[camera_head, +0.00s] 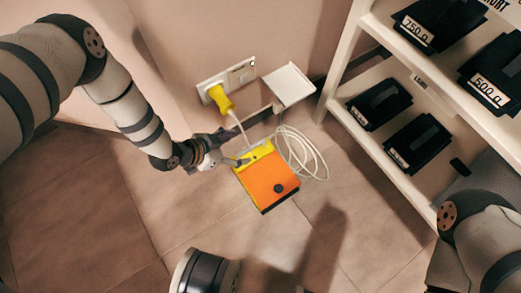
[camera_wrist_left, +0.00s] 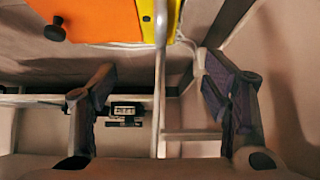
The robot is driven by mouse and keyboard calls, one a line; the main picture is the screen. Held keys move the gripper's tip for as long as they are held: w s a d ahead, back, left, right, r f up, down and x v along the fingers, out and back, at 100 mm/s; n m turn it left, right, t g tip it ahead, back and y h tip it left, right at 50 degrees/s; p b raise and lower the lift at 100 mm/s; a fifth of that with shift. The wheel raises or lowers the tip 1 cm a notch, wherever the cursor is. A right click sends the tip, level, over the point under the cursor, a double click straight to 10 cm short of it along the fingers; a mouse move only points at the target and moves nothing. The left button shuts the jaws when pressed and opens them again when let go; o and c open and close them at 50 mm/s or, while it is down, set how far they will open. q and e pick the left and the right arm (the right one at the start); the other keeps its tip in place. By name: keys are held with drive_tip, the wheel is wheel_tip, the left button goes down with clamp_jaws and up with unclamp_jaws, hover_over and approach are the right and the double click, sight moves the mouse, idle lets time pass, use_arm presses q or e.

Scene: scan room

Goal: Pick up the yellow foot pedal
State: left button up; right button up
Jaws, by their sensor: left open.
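The yellow foot pedal (camera_head: 267,176) has a yellow back part and a large orange plate with a black knob. It appears to rest on the tiled floor close to the wall. My left gripper (camera_head: 232,148) is at its back left edge, with the fingers spread and nothing between them. In the left wrist view the pedal's orange plate (camera_wrist_left: 88,20) and yellow part fill the top edge, beyond the open fingers. Whether a finger touches the pedal I cannot tell.
A yellow plug (camera_head: 219,98) sits in the wall socket (camera_head: 241,74), and its white cable (camera_head: 302,157) lies coiled beside the pedal. A small white wall shelf (camera_head: 289,84) is above the coil. A white rack (camera_head: 342,75) with black labelled weights stands right.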

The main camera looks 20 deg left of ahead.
sight(259, 150)
use_arm(q)
drive_tip(key=b+x, duration=0.2)
drive_tip(key=x, duration=0.2)
drive_tip(key=b+x, duration=0.2)
drive_tip(key=x, duration=0.2)
drive_tip(key=b+x, duration=0.2)
drive_tip(key=x, duration=0.1)
drive_tip(key=shift+d+f+b, duration=0.1)
drive_tip(key=shift+f+b, duration=0.3)
drive_tip(key=shift+f, duration=0.15)
use_arm(e)
drive_tip(key=shift+g, duration=0.4)
drive_tip(key=f, duration=0.2)
drive_tip(key=s+f, duration=0.1)
drive_tip(key=f, duration=0.2)
drive_tip(key=shift+s, duration=0.15)
use_arm(q)
clamp_jaws()
drive_tip(key=shift+r, duration=0.1)
